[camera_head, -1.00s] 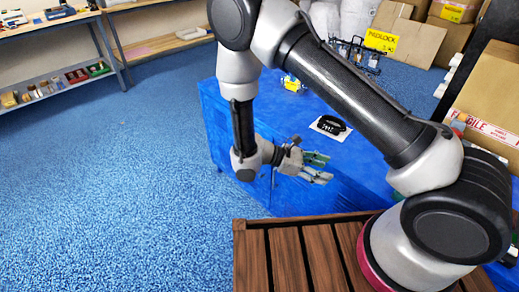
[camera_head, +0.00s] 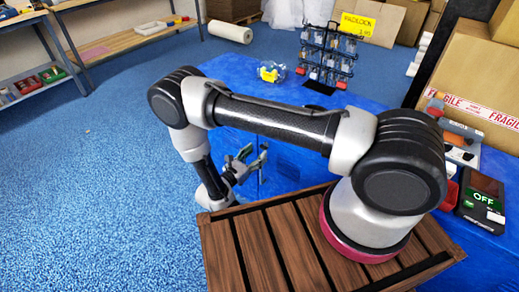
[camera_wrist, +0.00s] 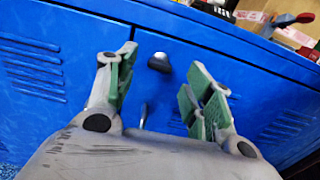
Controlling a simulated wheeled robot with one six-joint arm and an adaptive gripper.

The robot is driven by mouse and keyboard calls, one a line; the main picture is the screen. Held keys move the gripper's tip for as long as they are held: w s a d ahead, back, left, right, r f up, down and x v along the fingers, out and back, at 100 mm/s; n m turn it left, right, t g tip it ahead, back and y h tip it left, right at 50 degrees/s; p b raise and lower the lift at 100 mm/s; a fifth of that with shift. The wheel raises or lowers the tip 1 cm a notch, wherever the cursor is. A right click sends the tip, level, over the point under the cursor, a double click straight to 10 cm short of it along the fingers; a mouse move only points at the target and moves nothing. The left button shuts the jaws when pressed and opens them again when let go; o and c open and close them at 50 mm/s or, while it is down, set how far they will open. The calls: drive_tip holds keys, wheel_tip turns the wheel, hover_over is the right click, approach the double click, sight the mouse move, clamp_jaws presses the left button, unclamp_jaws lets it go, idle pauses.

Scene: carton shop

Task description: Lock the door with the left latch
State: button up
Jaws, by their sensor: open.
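The blue metal cabinet front (camera_wrist: 225,58) fills the wrist view, with slotted vents at left and right. A dark rounded knob or latch (camera_wrist: 159,62) sticks out of it near the top edge, between and beyond my fingers. Below it a thin metal piece (camera_wrist: 143,112) shows, partly hidden by my gripper's body; I cannot tell which is the left latch. My gripper (camera_wrist: 162,80) is open and empty, with green-padded fingers either side of the knob and apparently not touching it. In the head view my gripper (camera_head: 253,153) is beside the blue cabinet's front (camera_head: 281,172).
On the blue top stand a padlock rack (camera_head: 327,62), a yellow-and-blue item (camera_head: 270,72) and a device reading OFF (camera_head: 482,200). A carton (camera_head: 470,75) stands at right. Shelves (camera_head: 120,42) line the back left. Blue floor (camera_head: 120,150) is clear at left.

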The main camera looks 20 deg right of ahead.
sight(262, 148)
drive_tip(key=shift+x, duration=1.95)
drive_tip(key=shift+c, duration=0.2)
drive_tip(key=c, duration=1)
